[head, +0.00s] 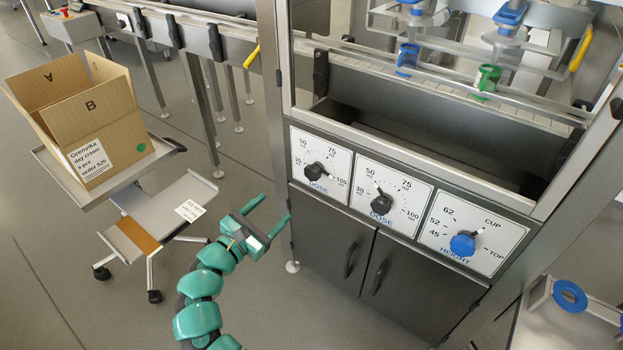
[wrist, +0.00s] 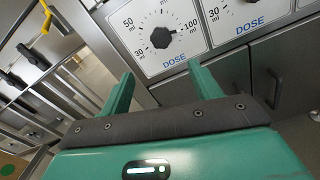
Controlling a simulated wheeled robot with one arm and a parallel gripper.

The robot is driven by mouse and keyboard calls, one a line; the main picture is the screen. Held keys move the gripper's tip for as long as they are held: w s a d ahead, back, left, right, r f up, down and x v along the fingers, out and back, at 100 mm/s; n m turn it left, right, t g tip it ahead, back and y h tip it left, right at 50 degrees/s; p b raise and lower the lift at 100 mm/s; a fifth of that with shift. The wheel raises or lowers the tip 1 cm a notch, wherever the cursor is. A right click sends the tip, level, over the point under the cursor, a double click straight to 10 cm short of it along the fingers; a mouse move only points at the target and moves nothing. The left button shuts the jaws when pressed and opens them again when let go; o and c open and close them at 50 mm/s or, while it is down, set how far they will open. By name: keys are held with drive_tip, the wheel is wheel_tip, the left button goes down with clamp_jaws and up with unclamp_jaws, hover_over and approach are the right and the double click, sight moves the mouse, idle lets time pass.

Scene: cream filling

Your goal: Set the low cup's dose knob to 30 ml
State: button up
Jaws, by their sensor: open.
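Two white dose dials sit side by side on the machine's front. The left dose knob (head: 314,171) is black, and its pointer is turned toward 100 ml; it also shows in the wrist view (wrist: 162,38). The right dose knob (head: 382,203) is black, and its pointer is up and slightly left, near 50 ml. A blue cup (head: 407,57) and a green cup (head: 487,79) stand on the machine above; I cannot tell which dial serves which. My gripper (head: 271,211) is open and empty, left of and below the left dial. Its fingers also show in the wrist view (wrist: 162,73).
A blue height knob (head: 463,243) on a third dial points toward CUP. Below the dials are grey cabinet doors (head: 335,247) with dark handles. An open cardboard box (head: 97,122) stands on a tray at left.

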sight(310, 176)
drive_tip(key=x, duration=1.6)
drive_tip(key=shift+w+d, duration=0.25)
drive_tip(key=shift+d, duration=0.1)
drive_tip(key=c, duration=1)
